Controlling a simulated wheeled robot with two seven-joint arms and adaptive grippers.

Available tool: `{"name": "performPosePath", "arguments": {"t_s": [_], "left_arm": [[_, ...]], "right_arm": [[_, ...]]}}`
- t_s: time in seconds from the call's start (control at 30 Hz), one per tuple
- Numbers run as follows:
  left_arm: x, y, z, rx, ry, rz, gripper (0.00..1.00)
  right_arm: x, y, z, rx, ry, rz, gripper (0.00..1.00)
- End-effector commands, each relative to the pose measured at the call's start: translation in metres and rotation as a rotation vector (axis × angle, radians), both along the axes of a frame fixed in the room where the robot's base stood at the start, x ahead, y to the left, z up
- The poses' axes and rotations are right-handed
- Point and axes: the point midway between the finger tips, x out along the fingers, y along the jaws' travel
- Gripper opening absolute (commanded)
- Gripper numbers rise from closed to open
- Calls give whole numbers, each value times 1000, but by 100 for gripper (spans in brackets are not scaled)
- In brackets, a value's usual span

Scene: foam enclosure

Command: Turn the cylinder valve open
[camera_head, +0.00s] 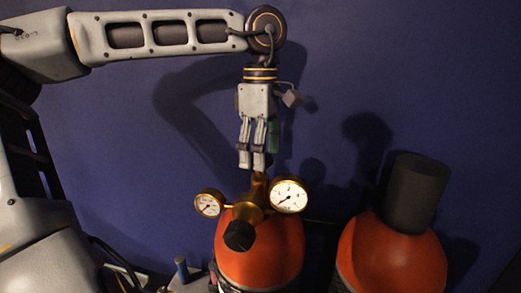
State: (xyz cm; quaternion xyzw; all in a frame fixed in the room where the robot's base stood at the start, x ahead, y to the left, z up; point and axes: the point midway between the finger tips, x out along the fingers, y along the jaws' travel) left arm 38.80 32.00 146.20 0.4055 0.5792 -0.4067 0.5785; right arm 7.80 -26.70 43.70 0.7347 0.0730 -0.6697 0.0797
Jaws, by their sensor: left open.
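The cylinder (262,262) is orange and stands at the bottom middle of the head view. A brass valve and regulator (251,203) sits on its top, with a dark knob (238,236) facing me. A small round gauge (209,203) is on its left and a larger white gauge (289,195) on its right. My left gripper (251,166) points straight down just above the brass top. It is open, and its fingers look close together from this angle. Whether they touch the valve top is hard to tell. My right gripper is not in view.
A second orange cylinder (391,258) with a dark grey cap (416,193) stands at the right. A plain blue wall (390,60) is behind. A small dark blue upright object (182,268) stands at the lower left. Open space lies above the second cylinder.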

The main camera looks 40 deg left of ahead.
Motion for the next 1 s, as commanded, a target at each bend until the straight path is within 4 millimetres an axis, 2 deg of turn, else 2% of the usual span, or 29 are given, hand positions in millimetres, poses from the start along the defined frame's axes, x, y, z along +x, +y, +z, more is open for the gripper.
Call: {"name": "performPosePath", "arguments": {"t_s": [0.13, 0.17, 0.5, 1.0], "left_arm": [[0, 0, 0, 0, 0, 0, 69], [0, 0, 0, 0, 0, 0, 66], [0, 0, 0, 0, 0, 0, 23], [0, 0, 0, 1, -1, 87, 23]], "right_arm": [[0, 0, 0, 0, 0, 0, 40], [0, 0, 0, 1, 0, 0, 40], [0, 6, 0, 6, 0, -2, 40], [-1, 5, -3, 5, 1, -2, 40]]}}
